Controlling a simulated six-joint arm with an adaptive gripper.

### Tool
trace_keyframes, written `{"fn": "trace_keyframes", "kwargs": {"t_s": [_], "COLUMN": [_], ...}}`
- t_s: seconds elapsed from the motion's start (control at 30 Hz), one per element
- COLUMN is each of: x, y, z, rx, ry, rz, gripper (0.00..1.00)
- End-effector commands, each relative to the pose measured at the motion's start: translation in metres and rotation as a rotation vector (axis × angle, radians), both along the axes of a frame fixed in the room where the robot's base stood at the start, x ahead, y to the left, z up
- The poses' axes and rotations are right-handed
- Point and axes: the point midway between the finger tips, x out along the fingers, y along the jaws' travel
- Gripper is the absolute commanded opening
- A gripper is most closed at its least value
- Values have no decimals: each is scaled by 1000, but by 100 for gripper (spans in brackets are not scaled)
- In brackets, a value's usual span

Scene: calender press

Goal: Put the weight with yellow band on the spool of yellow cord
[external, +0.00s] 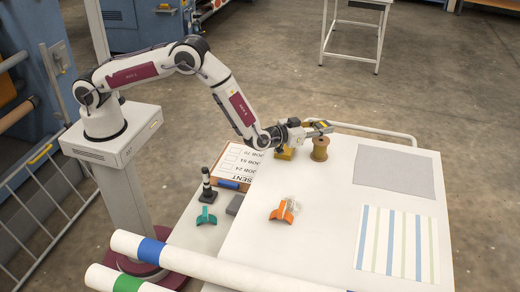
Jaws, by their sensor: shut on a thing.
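My gripper (318,127) reaches out to the right over the back of the white table and is shut on a small dark piece with yellow on it, which looks like the weight with yellow band (322,125). The fingers hide part of it. A brown wooden-looking spool (320,150) stands upright right below it; I take it for the spool of yellow cord, though its cord colour is hard to tell. The held piece is at or just above the spool's top; I cannot tell whether they touch.
A yellow piece (284,154) lies below my wrist, left of the spool. An orange piece (282,211), a teal piece (206,216) and a black post with a pale band (207,184) stand nearer. A grey sheet (394,172) and striped sheet (398,243) lie right. The table's middle is clear.

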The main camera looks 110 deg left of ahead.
Motion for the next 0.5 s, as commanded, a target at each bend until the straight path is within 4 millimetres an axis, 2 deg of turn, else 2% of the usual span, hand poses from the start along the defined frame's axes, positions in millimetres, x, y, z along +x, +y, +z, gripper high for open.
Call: {"fn": "trace_keyframes", "kwargs": {"t_s": [0.17, 0.5], "x": [0, 0], "y": [0, 0], "z": [0, -28], "rx": [1, 1], "ry": [-3, -2], "rz": [0, 0], "gripper": [0, 0]}}
